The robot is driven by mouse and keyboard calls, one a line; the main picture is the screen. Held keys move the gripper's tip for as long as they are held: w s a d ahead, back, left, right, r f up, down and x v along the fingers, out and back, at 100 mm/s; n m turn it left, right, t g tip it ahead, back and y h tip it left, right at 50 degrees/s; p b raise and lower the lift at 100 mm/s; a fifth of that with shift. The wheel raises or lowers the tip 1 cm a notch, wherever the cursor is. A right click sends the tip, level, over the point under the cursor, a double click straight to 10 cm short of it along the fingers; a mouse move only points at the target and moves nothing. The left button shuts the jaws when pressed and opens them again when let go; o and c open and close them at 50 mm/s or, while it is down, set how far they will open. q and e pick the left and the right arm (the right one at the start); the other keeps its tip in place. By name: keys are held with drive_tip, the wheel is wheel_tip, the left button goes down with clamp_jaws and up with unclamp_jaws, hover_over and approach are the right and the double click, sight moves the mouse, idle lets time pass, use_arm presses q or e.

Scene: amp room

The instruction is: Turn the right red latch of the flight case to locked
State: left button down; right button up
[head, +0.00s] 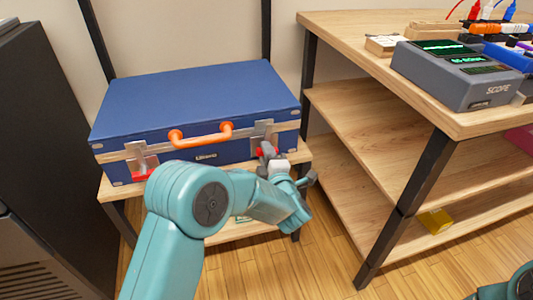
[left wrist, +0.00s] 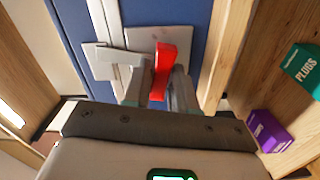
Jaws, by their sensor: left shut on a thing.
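The blue flight case (head: 195,100) lies closed on a low wooden shelf stand, with an orange handle (head: 202,135) on its front. The right red latch (head: 260,152) sits below a metal plate at the right of its front, mostly hidden by my left gripper (head: 268,155). In the left wrist view the red latch (left wrist: 163,68) stands between the two fingers of my left gripper (left wrist: 158,92), which is shut on it. The latch runs nearly upright in that picture. The left red latch (head: 142,177) is at the case's other front corner. My right gripper is out of view.
A wooden workbench (head: 345,30) with shelves stands at the right, bearing a grey scope (head: 455,75). A dark cabinet (head: 45,120) stands at the left. Green (left wrist: 303,66) and purple (left wrist: 268,130) boxes are on a shelf. Wooden floor shows between the stands.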

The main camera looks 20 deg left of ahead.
use_arm(q)
drive_tip(key=shift+s+f+n, duration=0.1)
drive_tip(key=shift+f+n, duration=0.05)
drive_tip(key=shift+n, duration=0.95)
drive_tip(key=c, duration=1)
unclamp_jaws()
drive_tip(key=shift+p+v, duration=2.15)
drive_tip(key=shift+v, duration=6)
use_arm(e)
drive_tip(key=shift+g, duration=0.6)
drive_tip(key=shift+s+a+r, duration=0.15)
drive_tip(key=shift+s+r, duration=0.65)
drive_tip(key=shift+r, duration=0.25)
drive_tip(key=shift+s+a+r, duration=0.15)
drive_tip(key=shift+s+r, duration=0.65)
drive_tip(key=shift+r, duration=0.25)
